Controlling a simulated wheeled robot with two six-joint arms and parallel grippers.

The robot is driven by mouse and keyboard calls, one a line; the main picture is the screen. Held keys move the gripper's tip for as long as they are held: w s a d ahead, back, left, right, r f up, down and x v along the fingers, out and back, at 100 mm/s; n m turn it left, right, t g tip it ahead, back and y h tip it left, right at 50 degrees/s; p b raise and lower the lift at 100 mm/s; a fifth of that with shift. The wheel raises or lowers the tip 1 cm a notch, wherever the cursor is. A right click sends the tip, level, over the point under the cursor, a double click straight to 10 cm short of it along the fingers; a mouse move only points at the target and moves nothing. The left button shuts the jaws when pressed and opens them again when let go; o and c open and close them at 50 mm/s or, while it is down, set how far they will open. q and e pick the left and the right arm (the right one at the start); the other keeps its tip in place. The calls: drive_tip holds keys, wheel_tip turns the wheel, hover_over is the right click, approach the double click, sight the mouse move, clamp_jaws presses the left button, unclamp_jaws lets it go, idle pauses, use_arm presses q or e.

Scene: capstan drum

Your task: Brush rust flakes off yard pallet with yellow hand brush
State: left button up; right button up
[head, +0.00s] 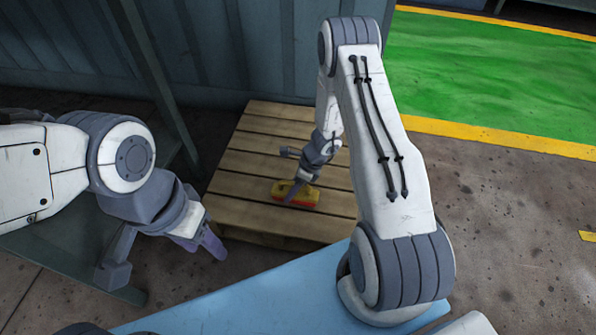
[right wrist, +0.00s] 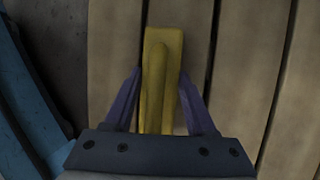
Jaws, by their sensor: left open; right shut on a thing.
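The yellow hand brush (head: 297,193) is at the pallet's slats, with a red-orange strip along its lower edge. My right gripper (head: 290,198) is shut on it. In the right wrist view the yellow brush (right wrist: 162,75) lies between the two purple fingers of that gripper (right wrist: 160,100). I cannot tell whether its bristles touch the wood. The wooden pallet (head: 262,150) lies on the floor, and its slats (right wrist: 240,70) fill much of the right wrist view. My left gripper (head: 205,247) is open and empty, left of the pallet's near corner. I cannot make out rust flakes.
A dark green metal frame (head: 150,75) stands left of the pallet, before a blue-grey corrugated wall (head: 240,45). A light blue surface (head: 270,300) is in the foreground. The concrete floor (head: 500,220) on the right is clear, with a green area (head: 480,85) behind it.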

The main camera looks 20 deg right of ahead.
sight(293, 183)
drive_tip(key=r+p, duration=0.2)
drive_tip(key=r, duration=0.1)
drive_tip(key=shift+s+d+r, duration=0.1)
drive_tip(key=shift+d, duration=0.1)
wheel_tip(293, 183, up, 5)
drive_tip(key=p, duration=0.4)
drive_tip(key=shift+p, duration=0.35)
drive_tip(key=shift+a, duration=0.1)
